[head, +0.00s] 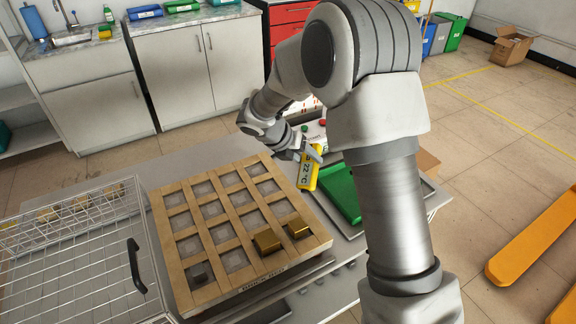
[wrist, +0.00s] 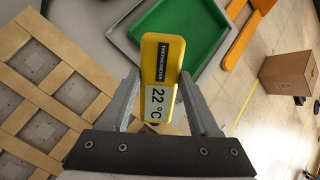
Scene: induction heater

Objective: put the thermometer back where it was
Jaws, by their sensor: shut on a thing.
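The thermometer (head: 308,175) is a yellow handheld body with a black label and a display reading 22 °C. In the wrist view the thermometer (wrist: 161,60) stands between the two grey fingers of my gripper (wrist: 158,98), label and display towards the camera. In the head view my gripper (head: 308,152) is shut on it, between the wooden grid and the green tray. The thermometer looks held above the table, but its height is hard to tell. My arm hides part of the area behind it.
A wire-mesh cover (head: 75,262) with a black handle lies left. The green tray (head: 343,197), with bare green floor in the wrist view, sits right. An orange pallet jack (head: 530,240) is on the floor.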

